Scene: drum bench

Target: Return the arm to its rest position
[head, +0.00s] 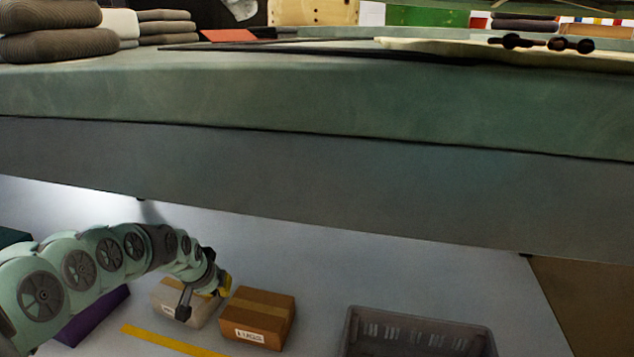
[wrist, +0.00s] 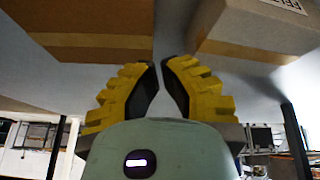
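My arm (head: 110,255) reaches from the lower left under the bench in the head view. My gripper (head: 224,284) is at its end, close to two cardboard boxes on the floor. In the wrist view the yellow fingers of my gripper (wrist: 160,64) have their tips almost together, with only a thin gap and nothing held between them. A brown box (head: 262,316) stands to the right of my gripper, and a paler box (head: 168,293) is partly hidden behind it. Two boxes also fill the upper left (wrist: 90,22) and upper right (wrist: 262,32) of the wrist view, beyond the fingertips.
The green bench edge (head: 300,95) spans the head view above my arm. A dark crate (head: 420,318) stands on the floor to the right, and a purple object (head: 95,316) lies behind my arm. Yellow tape (head: 170,340) marks the floor.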

